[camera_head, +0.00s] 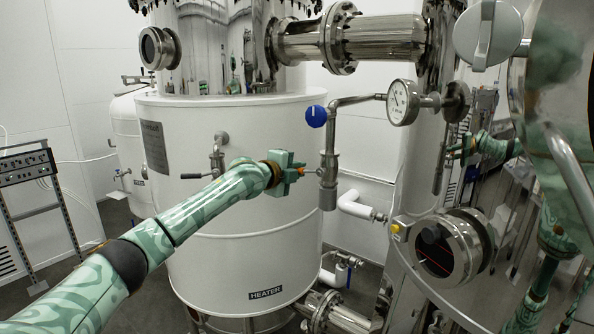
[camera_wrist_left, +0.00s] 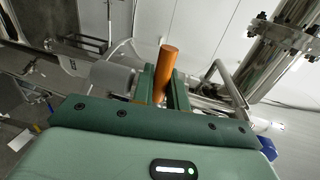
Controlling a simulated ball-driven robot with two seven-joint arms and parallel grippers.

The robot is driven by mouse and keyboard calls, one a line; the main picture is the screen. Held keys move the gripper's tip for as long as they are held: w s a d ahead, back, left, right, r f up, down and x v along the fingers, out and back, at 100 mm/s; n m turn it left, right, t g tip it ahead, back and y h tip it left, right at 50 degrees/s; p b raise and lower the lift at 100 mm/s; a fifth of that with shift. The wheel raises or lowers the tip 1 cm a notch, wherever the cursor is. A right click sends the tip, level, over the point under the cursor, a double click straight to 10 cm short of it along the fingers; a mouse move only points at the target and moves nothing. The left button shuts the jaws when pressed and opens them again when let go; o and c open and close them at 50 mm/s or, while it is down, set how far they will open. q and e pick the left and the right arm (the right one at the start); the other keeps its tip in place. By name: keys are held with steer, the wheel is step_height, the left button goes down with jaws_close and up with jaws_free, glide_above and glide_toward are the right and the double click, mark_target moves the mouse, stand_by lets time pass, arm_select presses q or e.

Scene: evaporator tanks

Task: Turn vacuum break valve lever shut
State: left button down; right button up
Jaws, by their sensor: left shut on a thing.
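The vacuum break valve (camera_head: 328,172) is a steel fitting on a thin vertical pipe in front of the white heater tank. Its orange lever (camera_head: 299,171) shows only as a small bit at the fingertips in the head view. In the left wrist view the orange lever (camera_wrist_left: 165,68) is a rod between the two green fingers. My left gripper (camera_head: 298,172) reaches in from the left and is shut on the lever, just left of the valve body. The fingers hide part of the lever. My right gripper is not in view.
The white heater tank (camera_head: 245,240) stands close behind my left arm. A pressure gauge (camera_head: 402,102) and a blue knob (camera_head: 316,116) are above the valve. Another tap (camera_head: 217,160) sticks out of the tank. The polished column at right mirrors a green arm.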

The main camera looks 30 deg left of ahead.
arm_select(q)
steer(key=c, duration=1.5)
jaws_free()
steer(key=shift+d, duration=0.1)
steer(key=shift+o, duration=0.2)
steer(key=shift+s, duration=0.2)
steer(key=b+v, duration=0.4)
steer(key=v, duration=1.2)
steer(key=shift+r, duration=0.15)
